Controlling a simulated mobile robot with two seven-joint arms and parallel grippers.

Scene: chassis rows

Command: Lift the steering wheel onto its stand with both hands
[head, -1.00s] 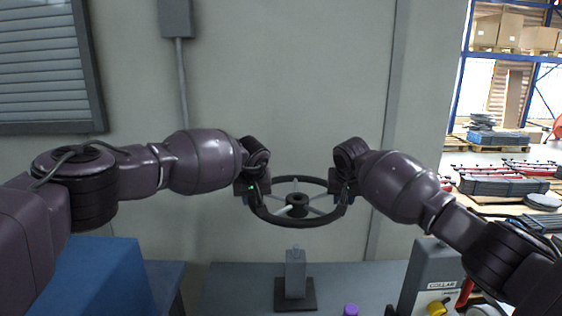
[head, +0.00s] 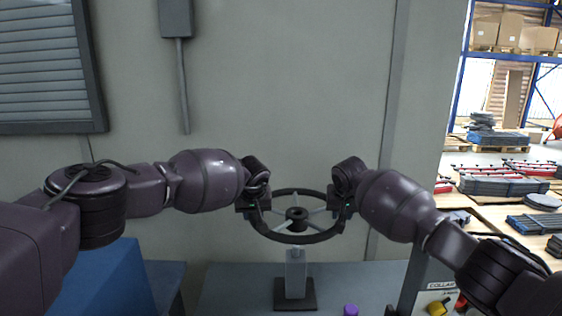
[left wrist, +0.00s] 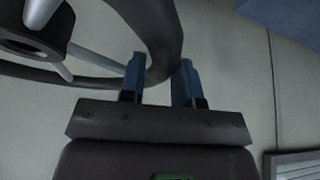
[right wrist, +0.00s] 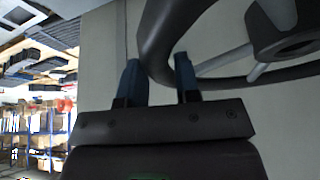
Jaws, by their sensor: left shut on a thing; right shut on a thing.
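The steering wheel (head: 296,237) has a dark rim, pale spokes and a dark hub. It is held roughly level in the air. My left gripper (head: 255,212) is shut on the left side of its rim. My right gripper (head: 341,212) is shut on the right side. The left wrist view shows the rim between the left fingers (left wrist: 160,82), and the right wrist view shows it between the right fingers (right wrist: 158,80). The stand (head: 296,276) is a grey post on a dark square base. It is upright below the wheel, and its top shows just under the near rim.
The stand is on a grey-blue table (head: 235,285). A purple object (head: 350,310) is at the front, and a grey panel marked COLLAR (head: 432,272) is at the right. A blue block (head: 105,275) is at the left. A plain wall (head: 290,100) is behind.

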